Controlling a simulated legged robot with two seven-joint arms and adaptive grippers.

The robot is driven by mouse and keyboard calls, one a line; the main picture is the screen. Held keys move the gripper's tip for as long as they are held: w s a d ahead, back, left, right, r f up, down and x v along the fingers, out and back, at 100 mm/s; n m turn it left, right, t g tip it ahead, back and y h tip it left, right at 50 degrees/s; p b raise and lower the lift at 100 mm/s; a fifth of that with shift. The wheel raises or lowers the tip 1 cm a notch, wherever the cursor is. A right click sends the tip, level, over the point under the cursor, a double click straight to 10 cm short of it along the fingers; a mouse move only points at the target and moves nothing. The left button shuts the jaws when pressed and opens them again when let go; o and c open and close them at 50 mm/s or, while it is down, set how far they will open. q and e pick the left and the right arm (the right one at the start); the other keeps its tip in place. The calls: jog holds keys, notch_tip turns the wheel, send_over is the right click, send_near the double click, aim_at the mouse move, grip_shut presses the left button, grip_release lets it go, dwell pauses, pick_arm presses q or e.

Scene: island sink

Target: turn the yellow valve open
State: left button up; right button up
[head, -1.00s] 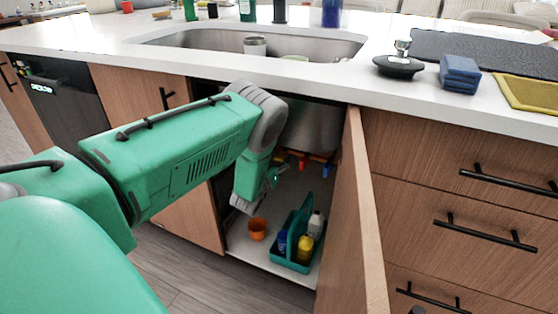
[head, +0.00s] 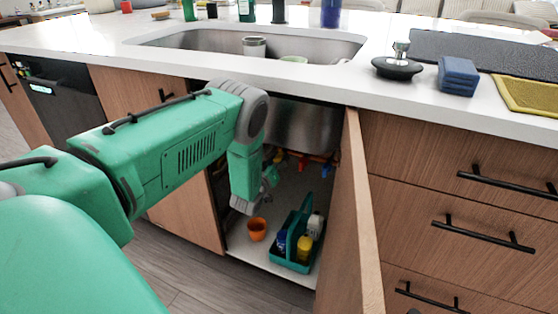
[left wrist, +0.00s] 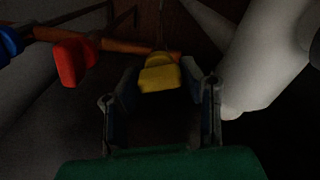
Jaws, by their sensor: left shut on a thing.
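The yellow valve (left wrist: 160,77) has its handle between the fingertips of my left gripper (left wrist: 158,80) in the left wrist view. The fingers are shut on it from both sides. In the head view a bit of the yellow valve (head: 279,157) shows under the sink, beside my left gripper (head: 272,176), which is partly hidden by my wrist. My right gripper is not in view.
A red valve (left wrist: 75,62) and a blue valve (left wrist: 10,41) sit beside the yellow one on the pipe. A white pipe (left wrist: 268,55) stands close on the right. The open cabinet door (head: 352,220) bounds the right side. An orange cup (head: 257,229) and a teal caddy (head: 290,262) stand below.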

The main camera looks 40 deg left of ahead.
pick_arm(q)
jog(key=n, duration=0.3)
jog(key=shift+s+a, duration=0.15)
jog(key=shift+a, duration=0.2)
jog(key=n, duration=0.3)
jog(key=shift+a+n+b, duration=0.1)
jog(key=shift+n+b, duration=0.2)
jog(key=shift+n, duration=0.1)
jog(key=n+b, duration=0.1)
jog(key=n, duration=0.2)
jog(key=shift+s+f, duration=0.1)
jog(key=shift+f, duration=0.05)
jog(key=shift+f+n+b, duration=0.1)
jog(key=shift+n+b, duration=0.6)
jog(key=shift+n, duration=1)
jog(key=shift+s, duration=0.1)
jog(key=o, duration=1.1)
jog(key=shift+o, duration=0.2)
